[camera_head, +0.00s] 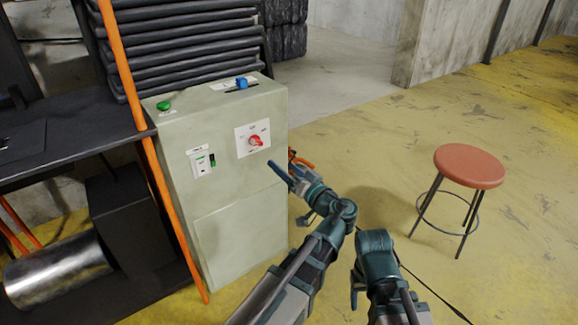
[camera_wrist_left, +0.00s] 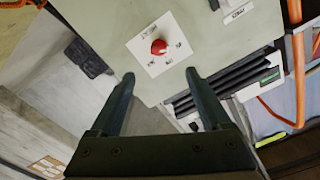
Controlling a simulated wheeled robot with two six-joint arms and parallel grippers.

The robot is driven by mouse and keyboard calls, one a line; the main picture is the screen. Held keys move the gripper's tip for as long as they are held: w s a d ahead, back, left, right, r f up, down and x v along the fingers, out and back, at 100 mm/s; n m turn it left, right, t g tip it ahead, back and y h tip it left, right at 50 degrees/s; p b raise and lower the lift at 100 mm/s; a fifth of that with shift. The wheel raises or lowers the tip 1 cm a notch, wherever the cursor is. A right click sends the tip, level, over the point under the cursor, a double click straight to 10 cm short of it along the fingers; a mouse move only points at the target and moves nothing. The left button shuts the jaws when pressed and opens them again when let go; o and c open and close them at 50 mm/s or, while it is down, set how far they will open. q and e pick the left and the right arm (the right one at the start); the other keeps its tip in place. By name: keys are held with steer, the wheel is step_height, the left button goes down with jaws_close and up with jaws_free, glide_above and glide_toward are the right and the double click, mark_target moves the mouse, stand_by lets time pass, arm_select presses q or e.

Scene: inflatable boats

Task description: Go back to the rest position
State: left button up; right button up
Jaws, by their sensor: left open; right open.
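My left gripper (camera_head: 289,176) is in front of the pale green control cabinet (camera_head: 240,225), near its right edge and below the red knob (camera_head: 255,141). In the left wrist view its two fingers (camera_wrist_left: 160,85) are spread apart with nothing between them. The red knob also shows in that view (camera_wrist_left: 159,46), beyond the fingertips and apart from them. My right gripper (camera_head: 356,285) is low in the head view, to the right of the left arm; it is partly hidden behind its own wrist and holds nothing that I can see.
The cabinet carries a green button (camera_head: 164,105), a blue-handled slider (camera_head: 241,83) and a small switch panel (camera_head: 202,161). A dark machine table (camera_head: 70,150) with orange posts stands at the left. A red stool (camera_head: 469,166) stands at the right.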

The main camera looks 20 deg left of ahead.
arm_select(q)
steer(key=shift+s+f, duration=0.1)
steer(key=s+a+f+m+g+h, duration=0.1)
steer(key=s+f+g+h, duration=0.35)
steer(key=f, duration=0.45)
steer(key=s+a+f+m+g+h, duration=0.15)
steer(key=s+f+g+h, duration=0.3)
steer(key=f, duration=0.45)
steer(key=s+d+f+m+g+h, duration=0.1)
steer(key=s+d+f+m+h, duration=0.15)
steer(key=s+d, duration=0.45)
steer(key=s+d+f+m+g+h, duration=0.1)
steer(key=s+d+m+h, duration=0.2)
steer(key=d, duration=0.7)
step_height(320, 180, up, 38)
steer(key=y+p, duration=0.1)
steer(key=p, duration=3.7)
steer(key=shift+s+d+m, duration=0.3)
steer(key=shift+s, duration=0.1)
